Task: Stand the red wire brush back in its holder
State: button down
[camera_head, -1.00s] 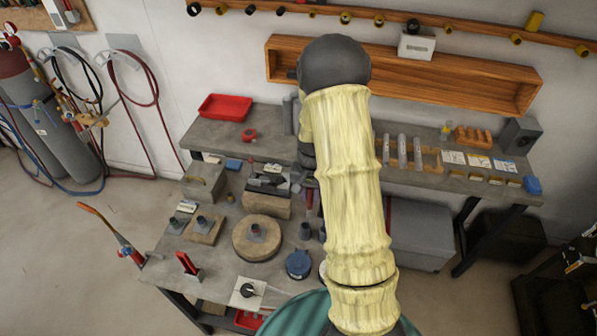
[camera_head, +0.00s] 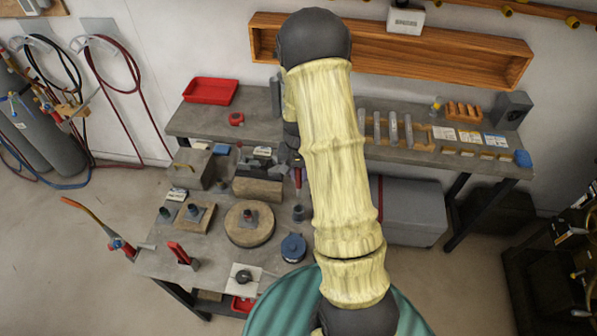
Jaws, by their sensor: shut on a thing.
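My gripper (camera_head: 297,163) is mostly hidden behind my own pale-sleeved arm, above the middle of the workbench (camera_head: 215,270). A thin red handle (camera_head: 298,179), which looks like the red wire brush, shows just below it, roughly upright. The gripper appears shut on it; the fingers are too small and dark to see clearly. A small dark cup (camera_head: 298,213), possibly the holder, stands on the bench just below the handle in the picture. I cannot tell the height of the brush above the bench, and its bristle end is not clear.
A round wooden block (camera_head: 249,223) and a blue round can (camera_head: 293,248) stand near the cup. A red tray (camera_head: 210,91) lies on the back bench. A grey box (camera_head: 410,210) is right of my arm.

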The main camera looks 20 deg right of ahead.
aim_at(299, 192)
jog(key=shift+f+b, duration=1.2)
jog(key=shift+f, duration=0.9)
jog(key=shift+f+b, duration=1.05)
jog(key=shift+f, duration=0.3)
jog(key=shift+f+b, duration=0.95)
jog(key=shift+f, duration=0.2)
jog(key=shift+f+b, duration=0.65)
jog(key=shift+f, duration=0.4)
